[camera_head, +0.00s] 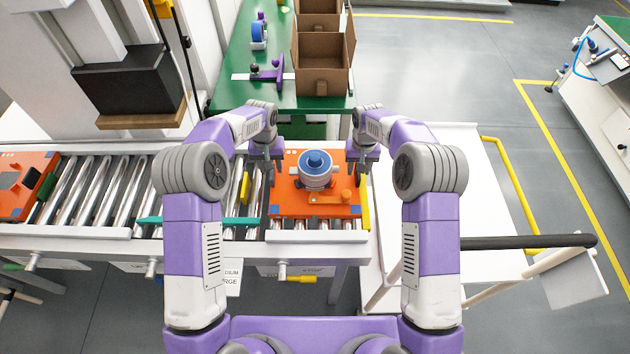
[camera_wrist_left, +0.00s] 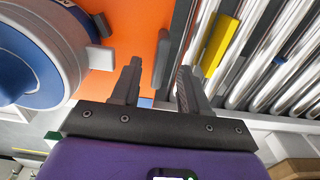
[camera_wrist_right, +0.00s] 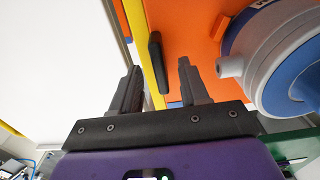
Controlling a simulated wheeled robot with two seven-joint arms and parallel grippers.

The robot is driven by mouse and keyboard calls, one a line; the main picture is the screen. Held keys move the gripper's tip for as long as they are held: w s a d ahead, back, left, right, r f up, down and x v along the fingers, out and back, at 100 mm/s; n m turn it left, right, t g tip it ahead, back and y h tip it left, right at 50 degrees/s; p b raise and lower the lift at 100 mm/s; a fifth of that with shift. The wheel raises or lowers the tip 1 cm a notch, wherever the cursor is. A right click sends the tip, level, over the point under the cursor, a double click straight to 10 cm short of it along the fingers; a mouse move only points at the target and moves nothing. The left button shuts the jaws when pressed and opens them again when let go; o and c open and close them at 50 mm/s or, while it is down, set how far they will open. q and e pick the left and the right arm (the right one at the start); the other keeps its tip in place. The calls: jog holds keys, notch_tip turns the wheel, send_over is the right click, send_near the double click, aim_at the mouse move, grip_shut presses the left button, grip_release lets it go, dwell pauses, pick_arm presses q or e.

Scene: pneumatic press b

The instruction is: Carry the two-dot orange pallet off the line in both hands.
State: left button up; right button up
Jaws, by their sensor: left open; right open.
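An orange pallet (camera_head: 286,204) lies at the right end of the roller line, carrying a grey and blue round unit (camera_head: 316,172) and a small orange part. I cannot make out its dots. My left gripper (camera_head: 268,165) is at its left edge; in the left wrist view the open fingers (camera_wrist_left: 160,88) stand either side of a dark upright handle (camera_wrist_left: 162,58). My right gripper (camera_head: 362,163) is at its right edge; in the right wrist view the open fingers (camera_wrist_right: 159,88) stand either side of another dark handle (camera_wrist_right: 156,62). Neither gripper is closed on its handle.
Another orange pallet (camera_head: 14,204) sits at the left end of the rollers (camera_head: 105,187). A yellow strip (camera_head: 365,205) runs along the central pallet's right side. A white-topped cart (camera_head: 490,200) stands to the right. A green bench (camera_head: 235,88) with cardboard boxes (camera_head: 322,80) is behind.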

aim_at(272, 171)
pick_arm(q)
jog(key=shift+f, duration=1.7)
pick_arm(e)
jog(key=shift+f, duration=1.65)
pick_arm(q)
grip_shut()
pick_arm(e)
grip_shut()
pick_arm(q)
jog(key=shift+w+r, duration=0.2)
pick_arm(e)
jog(key=shift+w+r, duration=0.15)
